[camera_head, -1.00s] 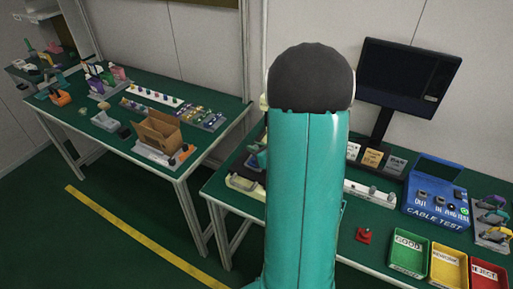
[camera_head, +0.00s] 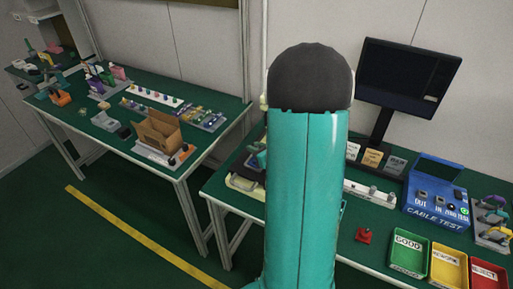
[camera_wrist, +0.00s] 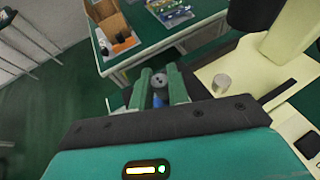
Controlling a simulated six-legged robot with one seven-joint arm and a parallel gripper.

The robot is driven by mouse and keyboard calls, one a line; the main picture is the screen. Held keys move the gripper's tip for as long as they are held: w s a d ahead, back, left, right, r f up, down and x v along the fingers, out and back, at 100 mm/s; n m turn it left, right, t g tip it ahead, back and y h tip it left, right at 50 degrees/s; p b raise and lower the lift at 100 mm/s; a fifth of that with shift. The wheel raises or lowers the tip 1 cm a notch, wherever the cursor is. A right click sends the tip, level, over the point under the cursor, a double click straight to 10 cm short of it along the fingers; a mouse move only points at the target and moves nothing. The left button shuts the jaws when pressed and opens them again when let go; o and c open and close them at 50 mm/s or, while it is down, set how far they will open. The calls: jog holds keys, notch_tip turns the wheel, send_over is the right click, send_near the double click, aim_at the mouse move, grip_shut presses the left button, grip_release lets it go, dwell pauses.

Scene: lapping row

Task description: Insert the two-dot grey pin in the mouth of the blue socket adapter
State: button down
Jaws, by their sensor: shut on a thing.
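In the wrist view my gripper (camera_wrist: 160,88) has its two green fingers closed around a small grey round-ended piece (camera_wrist: 158,79) with dark dots on its face, which looks like the two-dot grey pin. A bit of blue (camera_wrist: 157,101) shows just below it between the fingers; I cannot tell whether it is the blue socket adapter or whether the two touch. In the head view my own arm hides the gripper and the pin, and I cannot make out the adapter there.
A cream fixture with a grey cylinder (camera_wrist: 222,84) stands right of the fingers. The near bench holds a blue cable tester (camera_head: 435,200), a red piece (camera_head: 364,236) and green, yellow and red trays (camera_head: 409,257). A cardboard box (camera_head: 158,131) stands on the left bench.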

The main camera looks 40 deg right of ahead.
jog(key=shift+f, duration=1.25)
jog(key=c, duration=1.3)
grip_release()
jog(key=v, duration=1.3)
jog(key=shift+s+r, duration=0.1)
jog(key=shift+s, duration=0.25)
